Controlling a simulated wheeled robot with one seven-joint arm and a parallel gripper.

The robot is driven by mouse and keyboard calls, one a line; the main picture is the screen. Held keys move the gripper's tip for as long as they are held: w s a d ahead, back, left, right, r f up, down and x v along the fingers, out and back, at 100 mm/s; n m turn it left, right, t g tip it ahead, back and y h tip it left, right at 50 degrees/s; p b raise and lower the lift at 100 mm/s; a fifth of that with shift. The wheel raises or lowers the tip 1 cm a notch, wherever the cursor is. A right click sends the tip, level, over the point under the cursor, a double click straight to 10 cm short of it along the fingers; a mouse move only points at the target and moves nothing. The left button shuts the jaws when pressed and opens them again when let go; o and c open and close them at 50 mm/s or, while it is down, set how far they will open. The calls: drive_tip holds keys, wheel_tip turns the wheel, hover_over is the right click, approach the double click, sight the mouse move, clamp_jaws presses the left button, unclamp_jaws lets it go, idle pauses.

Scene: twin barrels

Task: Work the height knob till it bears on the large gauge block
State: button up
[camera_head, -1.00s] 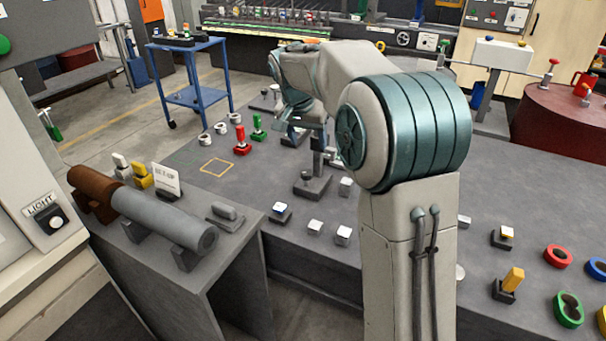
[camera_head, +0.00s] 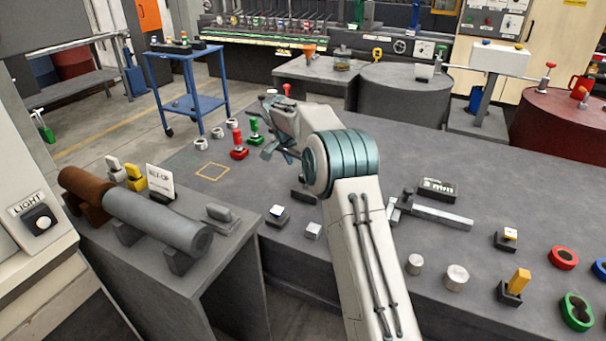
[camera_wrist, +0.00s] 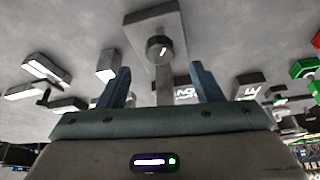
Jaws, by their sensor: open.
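In the wrist view a dark round knob (camera_wrist: 158,48) with a white mark sits on a post that rises from a grey plate-like base (camera_wrist: 153,18). My gripper (camera_wrist: 160,82) is open, with its two blue fingers either side of the post in the picture; the knob shows beyond the fingertips, and nothing is gripped. In the head view my gripper (camera_head: 268,152) is over the left part of the bench, and my arm hides most of the stand. A pale block (camera_wrist: 107,66) stands beside the left finger in the wrist view. I cannot tell which block is the large gauge block.
Red (camera_head: 239,149) and green (camera_head: 254,133) upright pieces stand close to my gripper. Small blocks (camera_head: 313,230) lie near the bench's front edge. A caliper-like tool (camera_head: 432,212) lies right of my arm. A grey cylinder (camera_head: 160,223) lies on the side bench.

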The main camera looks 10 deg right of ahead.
drive_tip(key=x, duration=0.6)
drive_tip(key=shift+r, duration=0.1)
drive_tip(key=c, duration=1)
